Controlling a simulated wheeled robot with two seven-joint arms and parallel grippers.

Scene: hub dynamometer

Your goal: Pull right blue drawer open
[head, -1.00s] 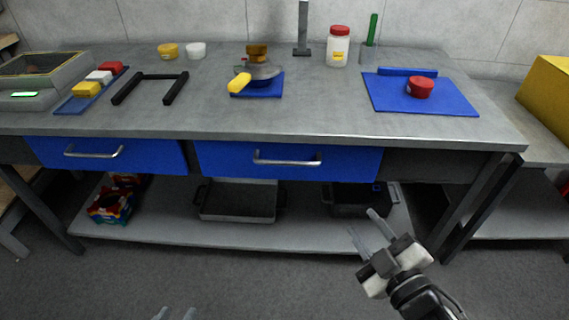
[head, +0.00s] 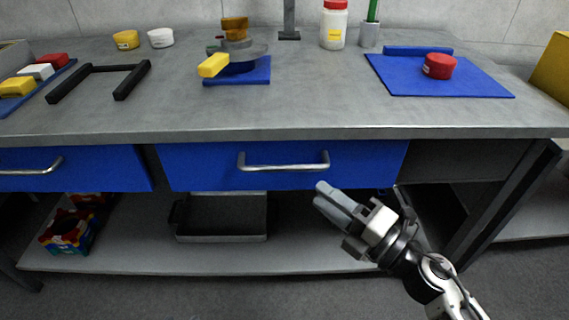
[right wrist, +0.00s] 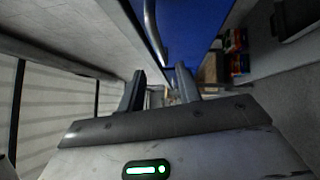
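The right blue drawer (head: 205,168) is under the bench top, its front flush and closed. Its silver bar handle (head: 283,165) runs across the upper middle of the front. My right gripper (head: 322,194) is just below and right of the handle, apart from it in the head view. In the right wrist view its two fingers (right wrist: 160,84) are spread with nothing between them; the handle (right wrist: 152,30) and blue drawer front (right wrist: 192,28) lie beyond the fingertips. My left gripper is not in view.
A second blue drawer (head: 100,172) with its own handle (head: 30,167) is at the left. A lower shelf (head: 150,259) carries a grey tray (head: 222,218) and a colourful bin (head: 67,232). The bench top (head: 310,100) overhangs the drawers and holds several items, including a blue mat (head: 400,78).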

